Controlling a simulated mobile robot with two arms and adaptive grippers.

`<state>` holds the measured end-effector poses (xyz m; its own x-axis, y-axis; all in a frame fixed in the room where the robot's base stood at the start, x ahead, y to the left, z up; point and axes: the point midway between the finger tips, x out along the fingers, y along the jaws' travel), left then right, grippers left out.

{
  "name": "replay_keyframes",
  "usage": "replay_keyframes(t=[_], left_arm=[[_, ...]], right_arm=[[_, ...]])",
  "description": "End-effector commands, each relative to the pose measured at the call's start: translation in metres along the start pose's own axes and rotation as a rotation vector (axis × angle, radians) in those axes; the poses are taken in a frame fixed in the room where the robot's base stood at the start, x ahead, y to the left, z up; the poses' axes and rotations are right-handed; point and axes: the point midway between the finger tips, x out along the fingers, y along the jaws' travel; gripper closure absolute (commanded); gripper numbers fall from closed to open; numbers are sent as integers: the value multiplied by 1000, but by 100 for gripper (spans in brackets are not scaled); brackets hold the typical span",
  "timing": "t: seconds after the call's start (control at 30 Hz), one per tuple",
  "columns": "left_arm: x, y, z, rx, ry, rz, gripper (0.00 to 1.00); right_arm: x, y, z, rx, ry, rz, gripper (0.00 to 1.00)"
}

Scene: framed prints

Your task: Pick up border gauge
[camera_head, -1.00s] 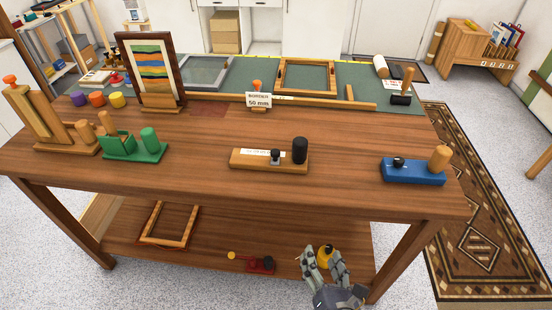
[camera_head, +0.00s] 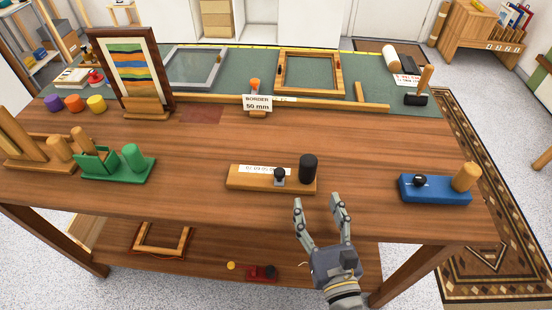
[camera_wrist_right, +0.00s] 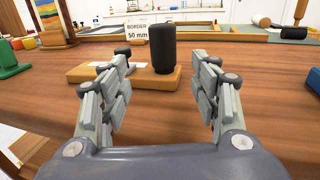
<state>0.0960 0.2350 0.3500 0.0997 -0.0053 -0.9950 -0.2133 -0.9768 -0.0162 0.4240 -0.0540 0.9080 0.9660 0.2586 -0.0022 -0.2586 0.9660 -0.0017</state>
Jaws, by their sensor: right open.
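A wooden block gauge (camera_head: 245,180) lies near the table's front edge, with a pale printed strip, a small dark knob and an upright black cylinder grip (camera_head: 308,170). It looks like the border gauge, though its print is too small to read. My right gripper (camera_head: 319,203) is open and empty, in front of and just below the block's right end, apart from it. In the right wrist view the black grip (camera_wrist_right: 163,48) stands ahead between the spread fingers. My left gripper is not in view.
A blue block with a wooden peg (camera_head: 435,190) stands right, a green holder (camera_head: 118,165) left. Behind are a "BORDER 50 mm" sign (camera_head: 257,103), a long wooden strip (camera_head: 340,104), an empty frame (camera_head: 309,72) and a framed striped print (camera_head: 135,70). Table (camera_head: 380,145) between blocks is clear.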

Motion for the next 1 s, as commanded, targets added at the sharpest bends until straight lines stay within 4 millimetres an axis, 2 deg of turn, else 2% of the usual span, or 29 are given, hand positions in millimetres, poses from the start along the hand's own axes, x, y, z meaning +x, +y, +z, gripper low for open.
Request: replay_keyframes(t=[0.13,0.23,0.4,0.57,1.0], left_arm=[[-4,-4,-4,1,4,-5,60],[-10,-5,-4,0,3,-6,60],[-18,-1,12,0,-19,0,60],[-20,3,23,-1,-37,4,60],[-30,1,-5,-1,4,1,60]], right_arm=[[7,0,1,1,0,0,43],[21,0,3,0,-1,-1,43],[46,0,2,1,-1,0,43],[56,-1,0,1,0,0,43],[107,-6,-2,2,0,-1,43]])
